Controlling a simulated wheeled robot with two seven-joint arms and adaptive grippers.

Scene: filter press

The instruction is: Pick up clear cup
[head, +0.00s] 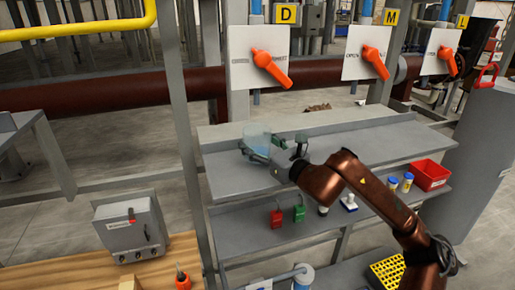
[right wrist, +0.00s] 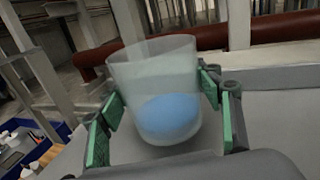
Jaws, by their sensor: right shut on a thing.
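The clear cup (head: 257,139) is at the left end of the upper grey shelf in the head view. In the right wrist view the cup (right wrist: 157,88) is see-through, with a blue patch low in it, and looks tilted in that picture. My right gripper (head: 268,152) reaches it from the right, and its green-padded fingers (right wrist: 165,118) lie on either side of the cup, shut on it. Whether the cup's base touches the shelf cannot be told. My left gripper is not in view.
The upper shelf (head: 350,148) is otherwise clear. The lower shelf holds a red item (head: 277,217), a green item (head: 299,213), small jars (head: 407,182) and a red bin (head: 430,175). Panels with orange handles (head: 271,68) stand behind. A grey post (head: 185,150) rises left of the shelf.

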